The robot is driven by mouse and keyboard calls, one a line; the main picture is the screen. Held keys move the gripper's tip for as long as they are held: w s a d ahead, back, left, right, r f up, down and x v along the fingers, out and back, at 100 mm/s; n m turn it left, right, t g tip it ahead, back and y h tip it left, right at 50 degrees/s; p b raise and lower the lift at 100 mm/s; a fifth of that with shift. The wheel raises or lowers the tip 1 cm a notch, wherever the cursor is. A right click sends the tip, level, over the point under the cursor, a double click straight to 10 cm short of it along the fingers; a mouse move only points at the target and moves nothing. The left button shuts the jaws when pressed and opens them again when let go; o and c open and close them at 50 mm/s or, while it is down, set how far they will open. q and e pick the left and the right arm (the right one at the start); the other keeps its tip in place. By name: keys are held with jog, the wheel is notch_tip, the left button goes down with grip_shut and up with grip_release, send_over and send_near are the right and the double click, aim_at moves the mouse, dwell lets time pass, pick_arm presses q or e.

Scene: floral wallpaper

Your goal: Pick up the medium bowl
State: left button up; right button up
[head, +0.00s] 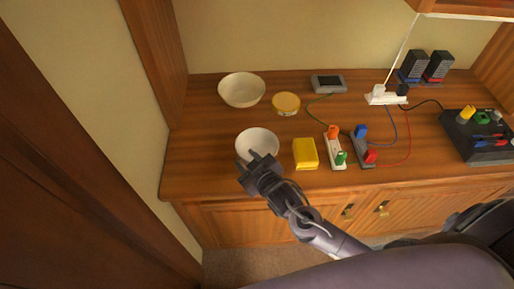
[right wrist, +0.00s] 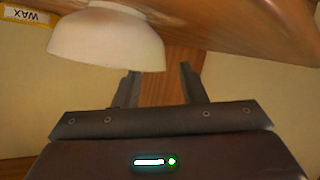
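A larger cream bowl (head: 241,90) is at the back left. A smaller white bowl (head: 257,138) is nearer the front edge; I cannot tell from size alone which is the medium one. My right gripper (head: 252,159) is at the near side of the white bowl, its fingers covering part of the rim. In the right wrist view the white bowl (right wrist: 105,40) appears upside down, its side edge in line with the gap between the two parted fingers (right wrist: 158,85). The gripper holds nothing. My left gripper is not in view.
A yellow block (head: 305,154) stands right of the white bowl. Power strips (head: 336,151) with coloured plugs and cables lie farther right. A wooden side panel (head: 158,55) bounds the counter's left.

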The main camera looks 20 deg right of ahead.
aim_at(241, 155)
jog(key=x, duration=0.3)
jog(key=shift+w+a, duration=0.1)
jog(key=shift+w, duration=0.15)
jog(key=shift+s, duration=0.1)
grip_shut()
